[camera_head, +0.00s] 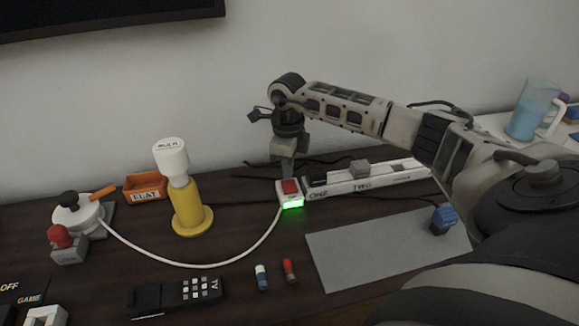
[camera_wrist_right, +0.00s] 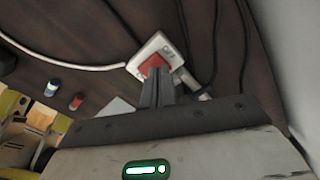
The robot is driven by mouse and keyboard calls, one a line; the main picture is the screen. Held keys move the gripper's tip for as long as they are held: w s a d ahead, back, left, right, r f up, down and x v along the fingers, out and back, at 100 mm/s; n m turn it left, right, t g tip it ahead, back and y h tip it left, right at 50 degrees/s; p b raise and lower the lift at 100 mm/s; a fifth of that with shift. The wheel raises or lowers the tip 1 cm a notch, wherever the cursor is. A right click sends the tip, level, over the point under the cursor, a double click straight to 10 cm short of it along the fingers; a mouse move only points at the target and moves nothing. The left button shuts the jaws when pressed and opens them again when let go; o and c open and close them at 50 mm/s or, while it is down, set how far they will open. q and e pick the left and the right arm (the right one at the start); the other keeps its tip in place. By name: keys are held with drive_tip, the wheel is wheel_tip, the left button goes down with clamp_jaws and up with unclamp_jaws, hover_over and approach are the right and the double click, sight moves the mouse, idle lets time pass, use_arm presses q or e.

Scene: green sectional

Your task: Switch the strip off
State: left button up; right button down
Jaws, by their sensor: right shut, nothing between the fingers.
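The power strip (camera_head: 345,184) is a long white bar lying on the dark table, with a dark plug and a grey plug in it. At its left end sits a white switch box with a red rocker (camera_head: 290,186) and a lit green front (camera_head: 292,204). My right gripper (camera_head: 287,174) points down, shut and empty, with its fingertips right at the red rocker. In the right wrist view the shut fingertips (camera_wrist_right: 157,76) overlap the red rocker (camera_wrist_right: 152,65); whether they touch or press it I cannot tell. My left gripper is not in view.
A white cord (camera_head: 190,264) runs left to a white round device (camera_head: 78,216). A yellow stand (camera_head: 190,210), an orange tray (camera_head: 146,187), a remote (camera_head: 176,294), two small cylinders and a grey mat (camera_head: 385,248) with a blue plug (camera_head: 443,219) lie around. The wall stands close behind.

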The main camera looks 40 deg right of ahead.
sight(288, 182)
drive_tip(key=shift+f+b, duration=0.75)
drive_tip(key=shift+f, duration=0.3)
idle(0.7)
drive_tip(key=shift+r, duration=0.1)
wheel_tip(288, 182, up, 7)
drive_tip(key=p, duration=0.5)
drive_tip(key=shift+p, duration=0.3)
idle(0.4)
